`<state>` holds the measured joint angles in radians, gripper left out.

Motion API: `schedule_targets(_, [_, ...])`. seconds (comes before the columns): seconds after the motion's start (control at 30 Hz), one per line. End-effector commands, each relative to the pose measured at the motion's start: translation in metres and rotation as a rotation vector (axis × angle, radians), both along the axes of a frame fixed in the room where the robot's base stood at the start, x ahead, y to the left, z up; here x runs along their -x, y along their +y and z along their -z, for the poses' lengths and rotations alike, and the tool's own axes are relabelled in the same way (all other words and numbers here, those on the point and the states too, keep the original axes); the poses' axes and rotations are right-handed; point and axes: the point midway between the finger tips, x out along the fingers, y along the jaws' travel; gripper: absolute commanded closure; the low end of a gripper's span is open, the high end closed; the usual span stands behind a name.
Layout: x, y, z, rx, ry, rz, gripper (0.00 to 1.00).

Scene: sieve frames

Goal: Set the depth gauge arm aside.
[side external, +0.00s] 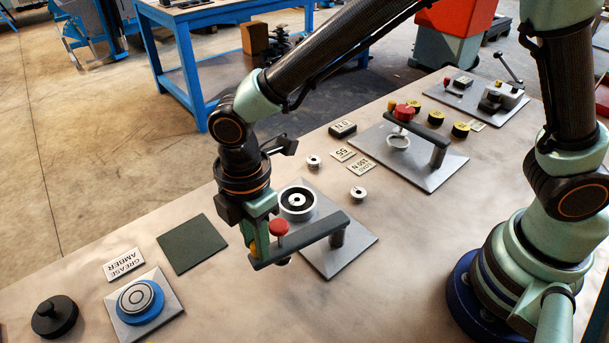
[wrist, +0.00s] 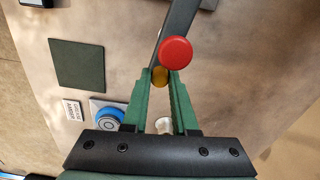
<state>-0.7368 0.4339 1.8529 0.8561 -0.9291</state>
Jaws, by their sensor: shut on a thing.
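The depth gauge arm (side external: 322,234) is a dark grey bar with a red knob (side external: 278,227) near its free end. Its other end sits on a short post on a square metal plate (side external: 350,254). The bar lies in front of the round metal ring (side external: 297,199) on that plate, and the ring's top shows uncovered. The free end reaches past the plate's left edge. My gripper (side external: 261,246) is shut at the free end. In the wrist view, the fingers (wrist: 161,82) close around a yellow piece (wrist: 160,76) under the bar (wrist: 182,22), beside the red knob.
A dark green mat (side external: 193,243) lies to the left, with a grease label (side external: 125,264), a blue ringed disc (side external: 139,300) and a black knob (side external: 54,316). A similar gauge station (side external: 411,152) stands farther back. Small weights (side external: 358,195) and labels lie between.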

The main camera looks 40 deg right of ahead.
Motion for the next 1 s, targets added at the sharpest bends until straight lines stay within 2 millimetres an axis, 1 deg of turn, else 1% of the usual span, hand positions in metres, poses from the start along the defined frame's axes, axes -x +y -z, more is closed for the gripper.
schedule_targets(0.03, [0.003,0.002,-0.003,-0.004,-0.005,-0.023,1.0])
schedule_targets(0.3, [0.015,0.003,-0.003,-0.005,-0.005,-0.1,1.0])
schedule_targets(0.8, [0.016,0.003,-0.003,-0.005,-0.005,-0.114,1.0])
schedule_targets(0.83, [0.016,0.003,-0.003,-0.005,-0.005,-0.113,0.62])
schedule_targets(0.87, [0.016,0.003,-0.003,-0.005,-0.005,-0.113,0.51])
schedule_targets(0.9, [0.017,0.003,-0.003,-0.005,-0.005,-0.113,0.44])
schedule_targets(1.0, [0.017,0.003,-0.002,-0.004,-0.004,-0.113,0.44])
